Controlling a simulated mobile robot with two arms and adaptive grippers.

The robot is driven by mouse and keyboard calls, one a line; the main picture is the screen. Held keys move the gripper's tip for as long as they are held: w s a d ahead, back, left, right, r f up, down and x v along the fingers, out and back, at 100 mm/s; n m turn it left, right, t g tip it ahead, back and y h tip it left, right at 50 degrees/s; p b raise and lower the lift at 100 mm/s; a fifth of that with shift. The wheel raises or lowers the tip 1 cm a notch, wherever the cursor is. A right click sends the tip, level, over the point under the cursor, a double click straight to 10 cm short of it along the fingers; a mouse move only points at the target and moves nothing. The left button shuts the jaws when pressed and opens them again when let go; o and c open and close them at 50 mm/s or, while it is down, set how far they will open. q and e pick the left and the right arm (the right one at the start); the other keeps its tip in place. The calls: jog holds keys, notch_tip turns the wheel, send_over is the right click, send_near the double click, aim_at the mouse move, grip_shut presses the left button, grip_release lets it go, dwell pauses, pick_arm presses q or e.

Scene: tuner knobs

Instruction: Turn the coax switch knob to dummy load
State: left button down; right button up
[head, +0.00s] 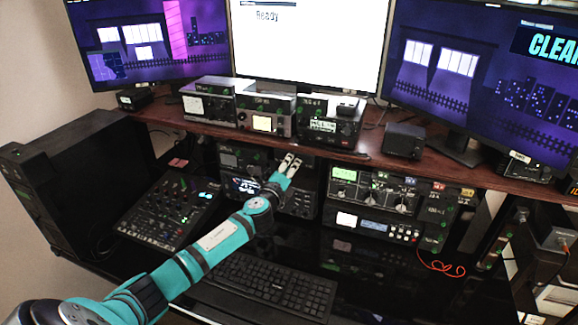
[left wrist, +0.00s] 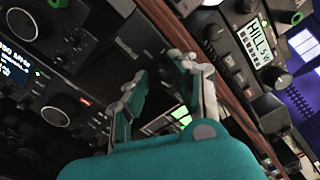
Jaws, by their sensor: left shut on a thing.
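My left gripper (head: 289,162) reaches up to the equipment just under the shelf edge. It is shut, with its fingertips close to the front of the gear there. In the left wrist view its fingers (left wrist: 178,62) stretch up toward the brown shelf edge. The coax switch knob is covered by the fingertips and I cannot make out its pointer or its labels. My right gripper is not in view.
The brown shelf (head: 375,158) overhangs the gripper closely and carries several small radios. A radio with a green display (head: 345,174) stands right of the gripper, and a mixer (head: 169,208) stands left. A keyboard (head: 270,284) lies below my left arm.

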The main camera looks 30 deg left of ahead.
pick_arm(q)
jog(key=shift+d+f+m, duration=0.1)
jog(key=shift+m, duration=0.4)
jog(key=c, duration=1.1)
grip_release()
jog(key=v, duration=1.2)
